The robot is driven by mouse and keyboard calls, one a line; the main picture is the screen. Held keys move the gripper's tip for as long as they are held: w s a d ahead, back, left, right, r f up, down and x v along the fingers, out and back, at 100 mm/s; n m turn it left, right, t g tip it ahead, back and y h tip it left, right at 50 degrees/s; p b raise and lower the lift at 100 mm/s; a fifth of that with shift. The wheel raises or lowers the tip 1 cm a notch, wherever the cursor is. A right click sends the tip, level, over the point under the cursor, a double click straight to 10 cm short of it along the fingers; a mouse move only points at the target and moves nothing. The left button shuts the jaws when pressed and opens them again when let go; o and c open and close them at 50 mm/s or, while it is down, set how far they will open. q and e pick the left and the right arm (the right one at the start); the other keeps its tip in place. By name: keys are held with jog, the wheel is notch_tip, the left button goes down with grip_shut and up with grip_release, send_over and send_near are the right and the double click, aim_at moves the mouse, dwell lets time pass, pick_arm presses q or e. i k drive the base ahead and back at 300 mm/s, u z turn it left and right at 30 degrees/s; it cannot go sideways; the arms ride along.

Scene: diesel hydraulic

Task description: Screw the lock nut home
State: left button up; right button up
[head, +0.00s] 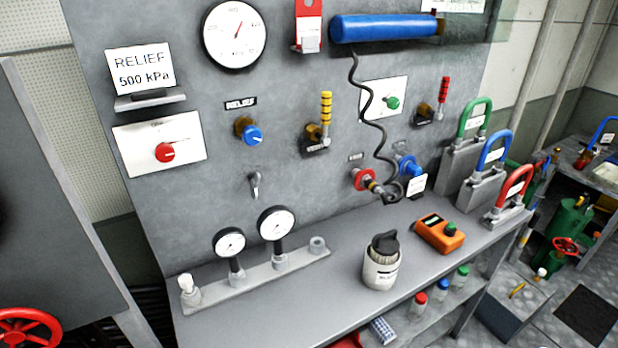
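A blue knob (252,136) sticks out of the grey panel below a small RELIEF label (240,104). A brass-coloured collar (240,125) sits behind the knob, against the panel. I cannot tell for certain whether this collar is the lock nut, or whether it is tight. A white card (141,67) reading RELIEF 500 kPa stands on a small ledge to the upper left. A large round gauge (234,36) is above the knob. Neither my left nor my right gripper is in view.
The grey bench (330,300) below carries a rail with two small gauges (276,223), a white canister (381,267) and an orange meter (440,233). A coiled black hose (367,110) hangs at centre right. Coloured padlocks (491,150) stand at right. Space before the blue knob is clear.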

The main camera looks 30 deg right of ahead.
aim_at(254, 183)
jog(key=z, duration=0.7)
jog(key=k, duration=1.25)
jog(key=z, duration=0.95)
jog(key=i, duration=0.65)
jog(key=z, duration=0.85)
jog(key=i, duration=1)
jog(key=u, duration=1)
jog(key=i, duration=0.6)
jog(key=u, duration=0.75)
